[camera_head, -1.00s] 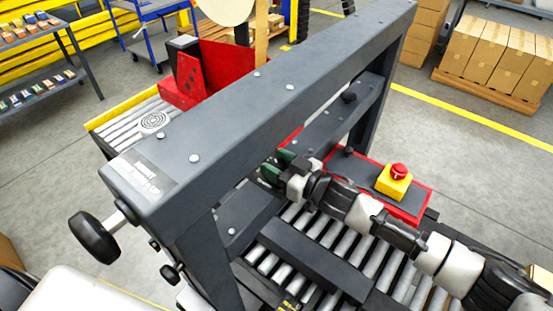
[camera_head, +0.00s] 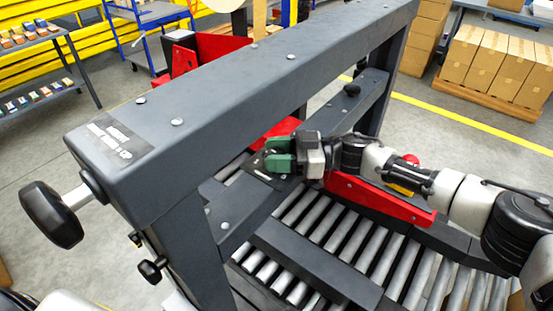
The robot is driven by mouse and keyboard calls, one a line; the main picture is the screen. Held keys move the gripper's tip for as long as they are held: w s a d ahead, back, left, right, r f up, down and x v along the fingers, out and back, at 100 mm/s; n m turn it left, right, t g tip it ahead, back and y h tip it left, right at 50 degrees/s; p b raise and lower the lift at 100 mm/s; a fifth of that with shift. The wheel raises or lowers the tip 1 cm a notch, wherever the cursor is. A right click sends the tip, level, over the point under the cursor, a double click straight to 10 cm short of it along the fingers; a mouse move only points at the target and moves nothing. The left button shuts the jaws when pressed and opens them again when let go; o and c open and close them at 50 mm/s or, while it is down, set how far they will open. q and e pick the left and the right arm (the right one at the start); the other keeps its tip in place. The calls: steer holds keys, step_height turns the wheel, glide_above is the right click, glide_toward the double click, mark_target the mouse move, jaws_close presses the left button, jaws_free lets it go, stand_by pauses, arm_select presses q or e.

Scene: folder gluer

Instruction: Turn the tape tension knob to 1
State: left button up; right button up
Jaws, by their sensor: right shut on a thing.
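My right gripper (camera_head: 278,155) has green fingers and reaches in from the right, under the dark grey top beam. It is shut on a small part at a dark plate (camera_head: 262,172) on the lower crossbar. I take this part to be the tape tension knob; the fingers hide it, and its pointer and setting cannot be read. The plate shows small light marks, too small to read. My left gripper is out of view.
The top beam (camera_head: 240,80) runs close above my right gripper. A large black knob (camera_head: 52,214) sticks out at left, with a smaller black knob (camera_head: 152,270) below. Another black knob (camera_head: 351,90) sits on the crossbar. Rollers (camera_head: 345,235) lie below.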

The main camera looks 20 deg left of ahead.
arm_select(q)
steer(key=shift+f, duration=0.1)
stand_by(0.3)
arm_select(e)
steer(key=o, duration=0.9)
steer(key=shift+c, duration=0.2)
steer(key=r, duration=0.2)
steer(key=d+r+b, duration=0.1)
steer(key=r, duration=0.1)
steer(key=shift+r, duration=0.2)
arm_select(q)
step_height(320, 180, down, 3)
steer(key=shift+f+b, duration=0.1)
steer(key=shift+b, duration=0.95)
arm_select(e)
steer(key=s+d+r, duration=0.3)
steer(key=d+r, duration=0.3)
steer(key=d, duration=0.4)
steer(key=shift+r, duration=0.3)
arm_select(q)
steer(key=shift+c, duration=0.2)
